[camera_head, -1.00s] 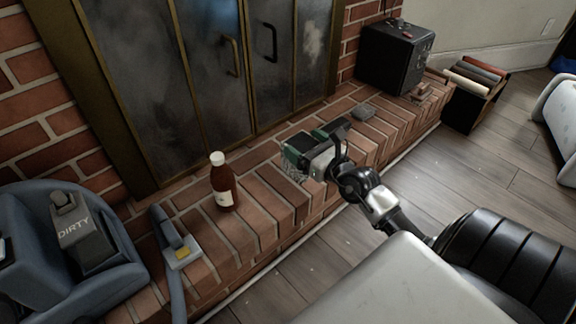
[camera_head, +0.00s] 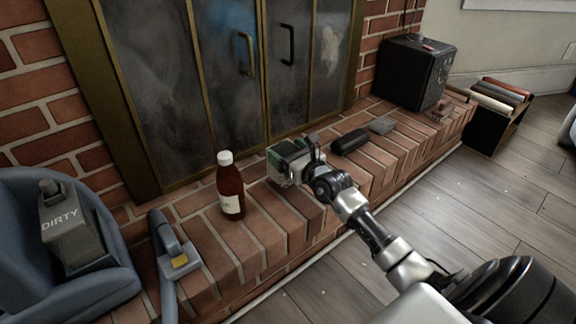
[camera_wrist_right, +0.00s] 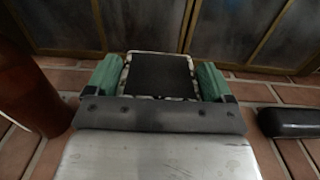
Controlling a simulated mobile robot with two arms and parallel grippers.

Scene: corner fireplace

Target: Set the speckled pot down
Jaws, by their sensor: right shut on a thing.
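The speckled pot (camera_wrist_right: 160,75) is between the green finger pads of my right gripper (camera_wrist_right: 160,80) in the right wrist view. It has a pale speckled rim and a dark inside. In the head view my right gripper (camera_head: 285,162) is shut on it, low over the brick hearth, just right of the brown bottle. I cannot tell whether the pot's base touches the bricks. My left gripper is not in view.
A brown bottle (camera_head: 230,190) with a white cap stands close left of the pot. A black case (camera_head: 350,141) and a grey flat item (camera_head: 381,125) lie to the right. A black safe-like box (camera_head: 411,73) stands farther right. Glass fireplace doors (camera_head: 225,75) rise behind.

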